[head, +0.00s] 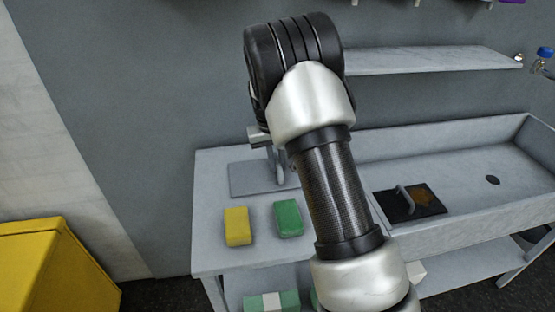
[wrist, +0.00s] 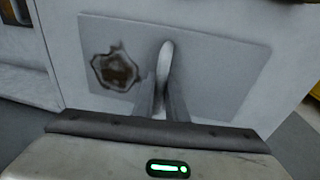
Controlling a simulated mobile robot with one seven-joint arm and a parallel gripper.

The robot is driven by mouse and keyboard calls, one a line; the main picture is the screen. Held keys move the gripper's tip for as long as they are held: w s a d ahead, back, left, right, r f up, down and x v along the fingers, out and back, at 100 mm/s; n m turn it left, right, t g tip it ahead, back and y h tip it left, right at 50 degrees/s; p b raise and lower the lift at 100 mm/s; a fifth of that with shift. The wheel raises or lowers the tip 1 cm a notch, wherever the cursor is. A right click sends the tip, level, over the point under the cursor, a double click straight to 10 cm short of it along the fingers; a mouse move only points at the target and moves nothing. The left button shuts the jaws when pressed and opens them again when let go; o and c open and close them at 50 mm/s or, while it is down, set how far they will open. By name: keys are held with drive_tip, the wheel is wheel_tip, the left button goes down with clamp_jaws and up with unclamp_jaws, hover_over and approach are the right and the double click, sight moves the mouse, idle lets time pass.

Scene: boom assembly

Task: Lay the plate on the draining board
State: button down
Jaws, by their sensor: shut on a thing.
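A flat grey plate (head: 248,179) with an upright handle is at the back of the draining board (head: 212,238), left of the sink. In the wrist view the plate (wrist: 220,65) shows a ragged brown patch on its left side. My gripper (head: 277,168) is shut on the handle (wrist: 165,58), and its fingers show on both sides of it in the wrist view. The plate looks level and lies on or just above the board; I cannot tell if it touches. My arm hides the board's right part in the head view.
A yellow sponge (head: 237,226) and a green sponge (head: 288,218) lie in front of the plate. A dark plate (head: 402,205) with a handle and brown patch lies in the sink (head: 465,180). A shelf (head: 430,60) hangs above; a yellow container (head: 55,270) stands left.

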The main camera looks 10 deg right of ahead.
sight(273, 176)
drive_tip(key=shift+w, duration=0.1)
drive_tip(key=c, duration=1.8)
unclamp_jaws()
drive_tip(key=shift+f, duration=0.1)
drive_tip(key=shift+o, duration=0.2)
drive_tip(key=s+r, duration=0.4)
drive_tip(key=r, duration=0.6)
drive_tip(key=s+r, duration=0.3)
drive_tip(key=r, duration=0.6)
drive_tip(key=s+r+t, duration=0.2)
drive_tip(key=s, duration=1.1)
drive_tip(key=s+r+t+y, duration=0.1)
drive_tip(key=s+r+t, duration=0.1)
drive_tip(key=s, duration=1.2)
drive_tip(key=shift+r+y+p, duration=0.3)
drive_tip(key=shift+r+p, duration=0.05)
drive_tip(key=shift+p, duration=0.05)
drive_tip(key=shift+s, duration=0.1)
